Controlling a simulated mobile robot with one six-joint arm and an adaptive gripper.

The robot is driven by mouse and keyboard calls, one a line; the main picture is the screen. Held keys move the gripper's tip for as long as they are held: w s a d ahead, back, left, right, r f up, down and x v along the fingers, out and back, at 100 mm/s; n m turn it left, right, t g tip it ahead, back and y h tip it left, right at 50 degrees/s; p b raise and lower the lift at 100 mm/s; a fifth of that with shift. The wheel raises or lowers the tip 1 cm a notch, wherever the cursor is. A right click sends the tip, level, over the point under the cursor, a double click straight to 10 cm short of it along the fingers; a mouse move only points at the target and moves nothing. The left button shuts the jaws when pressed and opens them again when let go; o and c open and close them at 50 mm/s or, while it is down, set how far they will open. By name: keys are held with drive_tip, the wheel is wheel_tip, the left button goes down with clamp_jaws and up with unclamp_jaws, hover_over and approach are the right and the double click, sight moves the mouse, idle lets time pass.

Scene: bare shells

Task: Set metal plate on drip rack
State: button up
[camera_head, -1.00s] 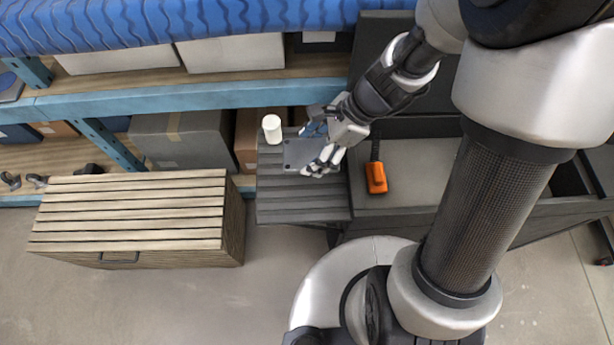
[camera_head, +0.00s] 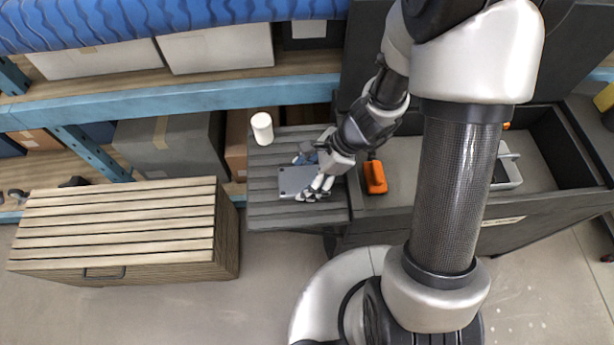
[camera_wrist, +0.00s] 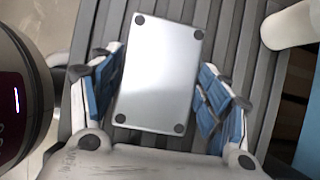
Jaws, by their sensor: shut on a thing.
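The metal plate (camera_head: 294,180) is a grey rectangle with small dark round marks at its corners; it also shows in the wrist view (camera_wrist: 158,75). My gripper (camera_head: 313,175) is shut on the plate, with one blue-padded finger along each long side. The drip rack (camera_head: 275,214), a dark grey slatted shelf, lies beneath the plate; its slats also show in the wrist view (camera_wrist: 232,45). The plate is over the middle of the rack and close to the slats. I cannot tell whether it touches them.
A white cylinder (camera_head: 262,129) stands at the rack's back left. An orange object (camera_head: 375,177) sits just right of the rack on the dark workbench (camera_head: 400,208). A slatted wooden chest (camera_head: 125,225) stands to the left. Blue-edged shelving (camera_head: 200,100) runs behind. The rack's front is clear.

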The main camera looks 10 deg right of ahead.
drive_tip(key=o, duration=0.9)
drive_tip(key=shift+f, duration=0.2)
drive_tip(key=o, duration=0.5)
drive_tip(key=shift+r, duration=0.1)
drive_tip(key=shift+c, duration=0.2)
drive_tip(key=shift+r, duration=0.3)
drive_tip(key=p+v, duration=0.5)
drive_tip(key=v, duration=0.6)
drive_tip(key=s+d+r+n+t+h, duration=0.2)
drive_tip(key=s+r+n, duration=0.4)
drive_tip(key=r+n, duration=0.3)
drive_tip(key=s+d+r+n+t+h, duration=0.1)
drive_tip(key=s+r+n+h, duration=0.3)
drive_tip(key=r+n, duration=0.5)
wheel_tip(320, 180, up, 3)
drive_tip(key=s+t, duration=0.1)
drive_tip(key=s, duration=0.1)
drive_tip(key=shift+s+d+r, duration=0.2)
drive_tip(key=shift+s+d, duration=0.15)
drive_tip(key=shift+d, duration=0.05)
